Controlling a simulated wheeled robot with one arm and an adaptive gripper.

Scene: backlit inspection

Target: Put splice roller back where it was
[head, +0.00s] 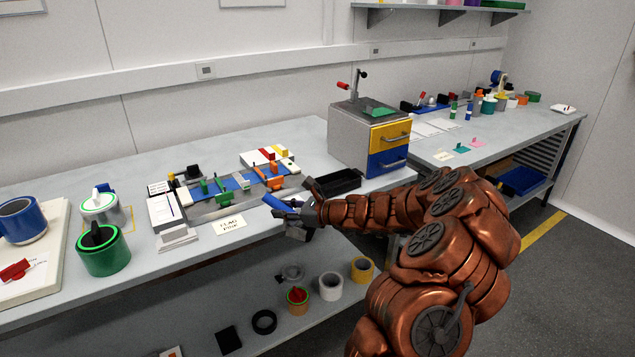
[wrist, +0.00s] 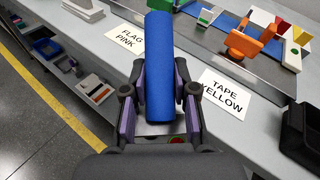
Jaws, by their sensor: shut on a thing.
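My gripper (head: 290,213) is shut on a blue roller-like bar (head: 275,201), which I take to be the splice roller. In the wrist view the blue bar (wrist: 159,60) sits between the two fingers of my gripper (wrist: 160,92) and sticks out forward past them. It is held near the front edge of the bench, in front of the splicing fixture (head: 235,196) with its green and orange clamps. Whether the bar touches the bench I cannot tell. No marked resting place for it is clear in these views.
A FLAG PINK card (head: 230,226) and a TAPE YELLOW card (wrist: 227,92) lie along the front edge. A black tray (head: 336,184) is right of the fixture, before a grey drawer unit (head: 352,140). Green and blue rolls (head: 104,254) stand left. A lower shelf holds tape rolls.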

